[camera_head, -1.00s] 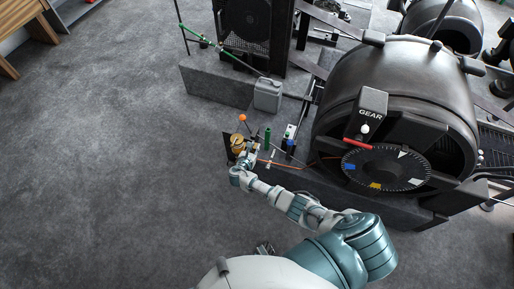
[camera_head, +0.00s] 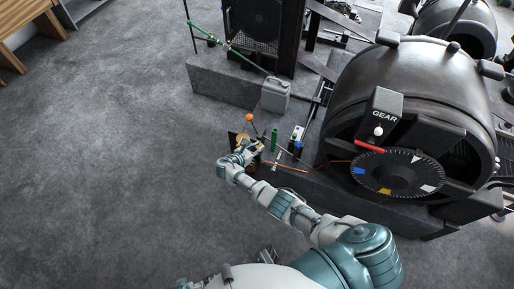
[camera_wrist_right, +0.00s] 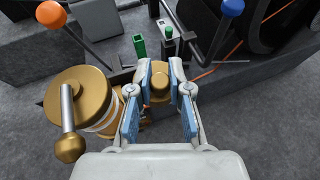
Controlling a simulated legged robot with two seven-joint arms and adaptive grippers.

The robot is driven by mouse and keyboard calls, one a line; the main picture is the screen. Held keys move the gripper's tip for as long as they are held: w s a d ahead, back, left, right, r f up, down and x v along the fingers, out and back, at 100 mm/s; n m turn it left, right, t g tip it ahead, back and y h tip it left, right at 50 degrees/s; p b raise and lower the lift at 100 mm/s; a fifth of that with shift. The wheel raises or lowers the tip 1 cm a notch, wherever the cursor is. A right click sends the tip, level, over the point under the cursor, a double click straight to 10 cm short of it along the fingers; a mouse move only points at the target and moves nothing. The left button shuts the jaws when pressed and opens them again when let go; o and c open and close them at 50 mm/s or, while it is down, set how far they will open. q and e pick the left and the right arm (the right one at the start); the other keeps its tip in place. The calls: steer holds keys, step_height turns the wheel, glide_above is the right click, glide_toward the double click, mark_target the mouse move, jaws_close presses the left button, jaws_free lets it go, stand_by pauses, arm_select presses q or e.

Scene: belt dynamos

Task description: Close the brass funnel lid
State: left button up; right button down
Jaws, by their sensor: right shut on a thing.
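In the right wrist view a round brass piece (camera_wrist_right: 159,84), which looks like the funnel lid, sits between the blue pads of my right gripper (camera_wrist_right: 158,90). My right gripper is shut on it. Whether the lid is raised or seated cannot be told, as the fingers hide its edges. In the head view my right gripper (camera_head: 250,152) is at the small brass device on the near side of the machine base.
Left of the gripper in the wrist view is a brass drum (camera_wrist_right: 75,100) with a crank and ball knob. Orange-knobbed (camera_wrist_right: 50,14) and blue-knobbed (camera_wrist_right: 232,8) levers stand close by. A green tube (camera_wrist_right: 139,45) is behind. A large black dynamo (camera_head: 410,95) stands right; open floor lies left.

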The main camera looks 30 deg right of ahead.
steer(key=shift+w+r, duration=0.1)
steer(key=c, duration=1.1)
jaws_free()
steer(key=shift+o, duration=0.2)
steer(key=v, duration=1.2)
